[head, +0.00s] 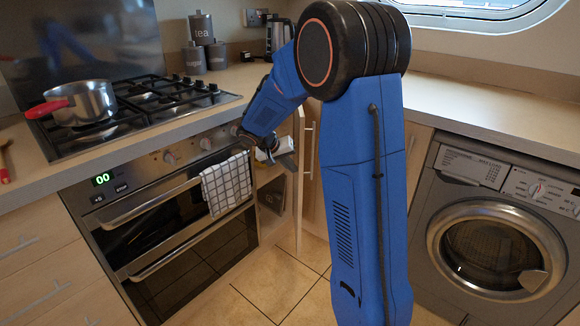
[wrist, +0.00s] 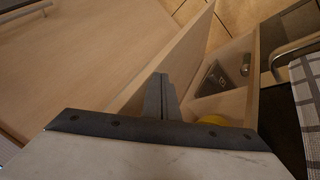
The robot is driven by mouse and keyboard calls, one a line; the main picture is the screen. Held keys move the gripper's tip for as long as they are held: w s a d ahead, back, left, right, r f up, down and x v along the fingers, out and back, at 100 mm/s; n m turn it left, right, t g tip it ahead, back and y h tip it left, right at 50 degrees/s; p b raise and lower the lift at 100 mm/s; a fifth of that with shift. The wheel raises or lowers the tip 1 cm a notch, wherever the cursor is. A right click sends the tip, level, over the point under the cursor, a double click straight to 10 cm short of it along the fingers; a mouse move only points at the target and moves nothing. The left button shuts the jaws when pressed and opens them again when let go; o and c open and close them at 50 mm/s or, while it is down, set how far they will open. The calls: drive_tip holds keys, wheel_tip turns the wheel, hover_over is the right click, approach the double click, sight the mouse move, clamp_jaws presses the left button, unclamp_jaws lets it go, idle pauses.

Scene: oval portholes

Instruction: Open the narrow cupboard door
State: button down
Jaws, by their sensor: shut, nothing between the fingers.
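The narrow cupboard door (head: 299,182) stands swung out beside the oven, seen nearly edge-on in the head view. In the wrist view the door (wrist: 188,50) is a pale wooden panel running diagonally, with the open cupboard (wrist: 236,105) to its right. Inside are a dark triangular item (wrist: 213,80) and a yellow item (wrist: 211,120), partly hidden. My gripper (head: 273,153) is at the top of the opening, on the oven side of the door. In the wrist view my gripper (wrist: 161,84) is shut and empty, close to the door's inner face; I cannot tell if it touches.
The oven (head: 175,210) with a checked towel (head: 226,183) is left of the opening. A hob with a red-handled pan (head: 84,103) is above it. A washing machine (head: 495,235) stands at right. Tiled floor (head: 275,285) is clear in front.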

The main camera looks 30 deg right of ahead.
drive_tip(key=shift+d, duration=0.1)
drive_tip(key=s+d+n+t+y, duration=0.1)
drive_tip(key=s+d+n, duration=0.3)
drive_tip(key=d, duration=0.8)
drive_tip(key=shift+s+d+t, duration=0.35)
drive_tip(key=shift+s+t, duration=0.3)
drive_tip(key=shift+t, duration=0.15)
drive_tip(key=shift+r, duration=0.1)
